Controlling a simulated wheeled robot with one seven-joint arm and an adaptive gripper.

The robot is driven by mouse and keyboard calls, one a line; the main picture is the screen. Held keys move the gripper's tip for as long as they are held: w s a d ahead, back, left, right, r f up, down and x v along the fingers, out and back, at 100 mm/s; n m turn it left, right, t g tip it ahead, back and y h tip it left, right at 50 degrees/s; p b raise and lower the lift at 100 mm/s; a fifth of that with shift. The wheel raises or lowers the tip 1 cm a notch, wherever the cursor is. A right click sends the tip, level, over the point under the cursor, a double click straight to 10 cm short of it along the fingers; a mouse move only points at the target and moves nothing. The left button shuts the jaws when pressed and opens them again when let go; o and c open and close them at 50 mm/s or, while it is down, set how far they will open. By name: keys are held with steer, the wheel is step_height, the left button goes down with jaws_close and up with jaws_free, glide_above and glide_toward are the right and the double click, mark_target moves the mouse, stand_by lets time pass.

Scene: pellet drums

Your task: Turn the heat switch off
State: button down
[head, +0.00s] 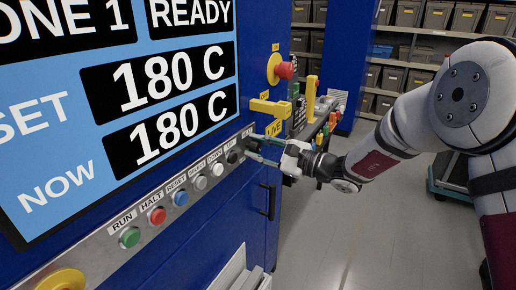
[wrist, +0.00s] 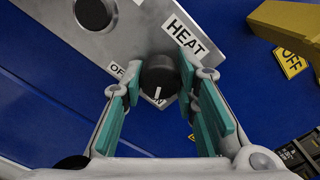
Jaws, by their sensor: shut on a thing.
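The heat switch is a round black knob (wrist: 160,76) with a white pointer line, on a grey panel strip below the HEAT label (wrist: 187,37) in the wrist view. Its pointer faces down in that view, toward a white label that is mostly hidden. A partly covered label starting "OF" (wrist: 117,69) sits to the knob's left. My gripper (wrist: 161,88) has its green-padded fingers on either side of the knob and is shut on it. In the head view my gripper (head: 262,148) reaches the right end of the panel strip and hides the knob.
A second black knob (wrist: 93,13) is close by on the strip. A row of buttons, including red HALT (head: 157,215), runs left. A yellow handle (head: 270,108) with tags and a red emergency button (head: 285,70) stand just above my gripper. Open floor lies right.

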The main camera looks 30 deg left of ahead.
steer(key=m, duration=0.5)
steer(key=shift+m+p, duration=0.3)
steer(key=shift+p, duration=0.1)
steer(key=m+p, duration=0.1)
steer(key=m, duration=0.5)
steer(key=shift+m, duration=0.3)
steer(key=c, duration=1.2)
jaws_free()
steer(key=shift+c, duration=0.2)
steer(key=shift+d, duration=0.1)
steer(key=s+d, duration=0.1)
steer(key=d, duration=1)
steer(key=shift+d, duration=0.35)
